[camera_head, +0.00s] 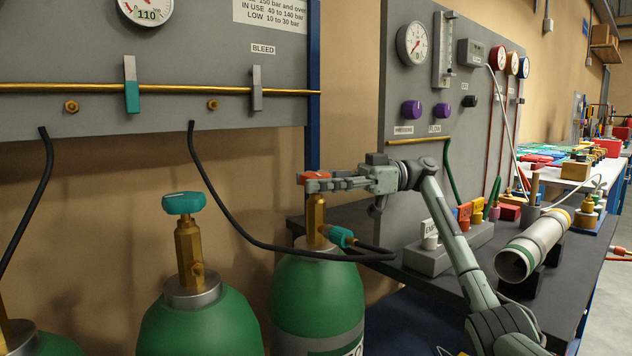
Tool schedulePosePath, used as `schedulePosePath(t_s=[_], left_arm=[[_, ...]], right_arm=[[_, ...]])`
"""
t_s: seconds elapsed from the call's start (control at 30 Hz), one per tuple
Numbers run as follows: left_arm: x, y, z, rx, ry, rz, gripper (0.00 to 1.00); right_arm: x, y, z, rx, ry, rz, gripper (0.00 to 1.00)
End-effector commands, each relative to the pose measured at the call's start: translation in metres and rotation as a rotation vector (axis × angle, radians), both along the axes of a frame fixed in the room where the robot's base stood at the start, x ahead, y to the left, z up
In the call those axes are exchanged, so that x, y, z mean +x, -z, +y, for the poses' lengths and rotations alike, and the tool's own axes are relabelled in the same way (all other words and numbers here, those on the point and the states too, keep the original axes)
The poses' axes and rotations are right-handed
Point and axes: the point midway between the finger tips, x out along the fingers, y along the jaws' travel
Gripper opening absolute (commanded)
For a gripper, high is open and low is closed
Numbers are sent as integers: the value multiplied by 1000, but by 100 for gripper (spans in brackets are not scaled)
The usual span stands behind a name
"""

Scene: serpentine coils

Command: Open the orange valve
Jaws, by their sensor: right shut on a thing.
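The orange valve (316,174) is a small orange handwheel on top of a brass stem (317,215). It tops the green gas cylinder (318,290) at the centre. My right gripper (318,182) reaches in from the right and is shut on the orange valve. Its fingers lie level and cover part of the handwheel. My left gripper is out of view.
A second green cylinder with a teal handwheel (183,203) stands to the left. A teal connector (338,236) with a black hose (290,250) joins the brass stem. A dark bench (385,225) with a gauge panel (418,120) stands to the right.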

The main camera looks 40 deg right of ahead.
Motion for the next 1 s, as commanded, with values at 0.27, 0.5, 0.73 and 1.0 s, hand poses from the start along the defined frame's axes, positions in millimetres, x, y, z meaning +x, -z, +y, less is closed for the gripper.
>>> schedulePosePath(t_s=[0.27,0.5,0.73,1.0], left_arm=[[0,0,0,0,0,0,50],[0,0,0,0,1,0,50],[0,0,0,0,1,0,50],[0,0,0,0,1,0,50]], right_arm=[[0,2,1,-3,-2,3,70],[0,1,-1,-2,0,2,70],[-8,0,-28,-1,2,1,70],[-20,1,-65,-1,0,3,70]])
